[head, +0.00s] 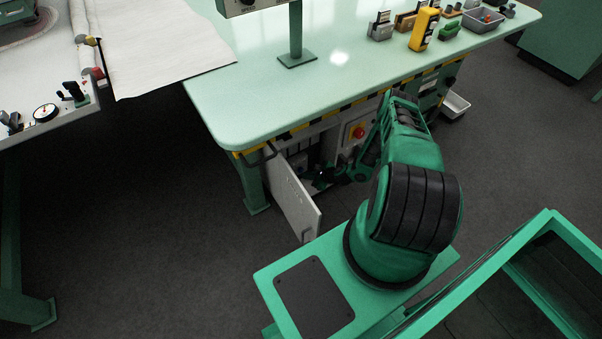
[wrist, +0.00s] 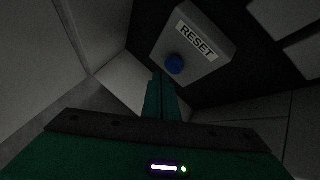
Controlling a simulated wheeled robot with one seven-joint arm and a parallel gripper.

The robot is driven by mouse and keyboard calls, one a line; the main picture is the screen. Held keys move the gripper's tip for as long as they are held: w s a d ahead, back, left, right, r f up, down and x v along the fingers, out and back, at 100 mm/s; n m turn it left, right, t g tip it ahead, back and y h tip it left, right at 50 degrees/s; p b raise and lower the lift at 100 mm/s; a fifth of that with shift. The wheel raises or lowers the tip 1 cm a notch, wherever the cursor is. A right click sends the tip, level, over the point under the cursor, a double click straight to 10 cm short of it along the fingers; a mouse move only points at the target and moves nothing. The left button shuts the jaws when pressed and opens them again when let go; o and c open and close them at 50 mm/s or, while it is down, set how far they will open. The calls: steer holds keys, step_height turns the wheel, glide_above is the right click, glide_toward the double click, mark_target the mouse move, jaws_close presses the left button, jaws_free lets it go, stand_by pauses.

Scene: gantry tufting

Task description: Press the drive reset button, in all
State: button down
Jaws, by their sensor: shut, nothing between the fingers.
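In the wrist view a blue round button (wrist: 174,64) sits on a light grey box (wrist: 210,65) with a label reading RESET (wrist: 197,40). My gripper (wrist: 160,78) is shut and empty, with its fingertips close below the button in the picture. I cannot tell whether they touch it. In the head view my gripper (head: 322,180) reaches into the open cabinet (head: 300,160) under the green table. The button is hidden in the head view.
The cabinet door (head: 296,203) stands open to the left of my arm. The green tabletop (head: 250,95) overhangs the cabinet. Inside, walls stand close around the gripper.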

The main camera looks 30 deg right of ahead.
steer(key=shift+w, duration=0.25)
steer(key=shift+w+r, duration=0.1)
steer(key=shift+w, duration=0.05)
steer(key=shift+w, duration=0.55)
stand_by(1.2)
steer(key=shift+s, duration=0.95)
steer(key=shift+s+d, duration=0.1)
steer(key=shift+s, duration=2.45)
